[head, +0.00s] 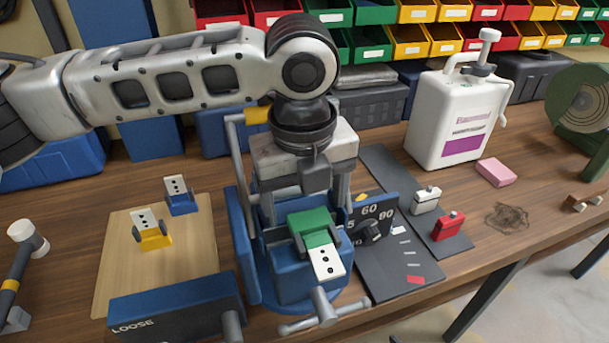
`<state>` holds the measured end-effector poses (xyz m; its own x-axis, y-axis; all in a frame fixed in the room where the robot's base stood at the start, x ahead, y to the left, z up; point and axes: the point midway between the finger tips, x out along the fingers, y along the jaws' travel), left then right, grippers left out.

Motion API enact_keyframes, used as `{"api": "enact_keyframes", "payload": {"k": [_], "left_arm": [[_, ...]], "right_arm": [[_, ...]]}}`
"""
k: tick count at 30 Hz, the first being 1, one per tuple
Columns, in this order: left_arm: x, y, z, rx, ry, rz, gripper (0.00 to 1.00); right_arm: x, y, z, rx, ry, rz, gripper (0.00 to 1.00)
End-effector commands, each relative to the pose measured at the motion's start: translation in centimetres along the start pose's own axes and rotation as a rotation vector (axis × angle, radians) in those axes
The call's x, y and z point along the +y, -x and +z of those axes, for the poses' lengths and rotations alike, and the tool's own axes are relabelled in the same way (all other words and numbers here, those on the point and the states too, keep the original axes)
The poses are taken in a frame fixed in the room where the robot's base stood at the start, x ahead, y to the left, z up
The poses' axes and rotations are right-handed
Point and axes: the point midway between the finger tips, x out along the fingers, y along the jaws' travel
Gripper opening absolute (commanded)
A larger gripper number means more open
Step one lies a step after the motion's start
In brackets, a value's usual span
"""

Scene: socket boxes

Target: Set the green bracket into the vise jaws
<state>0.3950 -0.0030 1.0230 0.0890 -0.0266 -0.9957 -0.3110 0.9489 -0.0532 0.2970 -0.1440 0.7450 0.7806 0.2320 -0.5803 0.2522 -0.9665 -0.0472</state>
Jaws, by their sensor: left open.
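The green bracket (312,226) has a white plate with black dots hanging at its front. It sits at the top of the blue vise (290,275), in the jaw area. My left gripper (305,198) is right above the bracket, pointing down. Its fingers are apart, one on each side, and I see no grip on the bracket. The gripper hides the back of the bracket and part of the jaws, so I cannot tell how deep it sits or whether the jaws touch it. My right gripper is out of view.
A wooden board (115,260) at left holds a yellow bracket (155,238) and a blue bracket (181,203). A blue box marked LOOSE (170,305) is in front. A dial panel (372,222), red block (448,226) and white jug (450,120) are to the right.

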Motion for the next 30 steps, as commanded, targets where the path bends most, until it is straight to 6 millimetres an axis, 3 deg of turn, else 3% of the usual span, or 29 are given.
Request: {"api": "enact_keyframes", "payload": {"k": [1,5,21,30], "left_arm": [[0.9,-2.9,-2.1,0.079,-0.012,0.05,0.76],[0.8,-1.1,-2.0,0.07,-0.012,0.044,0.76],[0.3,12.5,-0.9,0.007,-0.003,0.006,0.76],[0.2,16.0,-0.7,-0.008,-0.002,-0.003,0.76]], "right_arm": [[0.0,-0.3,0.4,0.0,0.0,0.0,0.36],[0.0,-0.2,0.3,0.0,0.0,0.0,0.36],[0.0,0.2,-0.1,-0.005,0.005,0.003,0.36],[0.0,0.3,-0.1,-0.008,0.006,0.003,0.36]]}}
